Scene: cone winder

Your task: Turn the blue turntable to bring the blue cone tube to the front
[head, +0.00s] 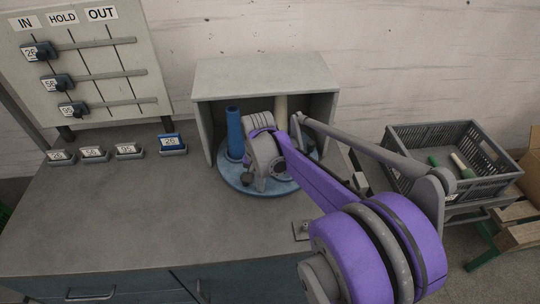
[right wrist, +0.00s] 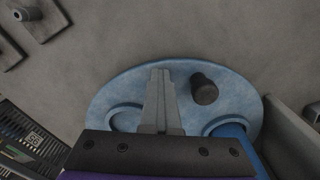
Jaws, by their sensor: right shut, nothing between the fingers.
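The blue turntable (head: 231,178) lies under a grey hood on the bench. It also shows in the right wrist view (right wrist: 150,75). The blue cone tube (head: 235,133) stands upright at its left side; its lower part shows at the lower right of the wrist view (right wrist: 234,137). A cream tube (head: 281,112) stands towards the back, partly hidden by my arm. A dark knob (right wrist: 205,88) rises from the turntable near its front edge. My right gripper (right wrist: 160,75) is shut and empty over the turntable, beside the knob with a small visible gap. My left gripper is not in view.
The hood (head: 265,77) has side walls close to the turntable. A grey crate (head: 415,140) with tubes stands at right. Labelled blocks (head: 130,151) and a blue one (head: 172,145) sit at left. A small metal bracket (right wrist: 35,15) lies in front. The front left bench is clear.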

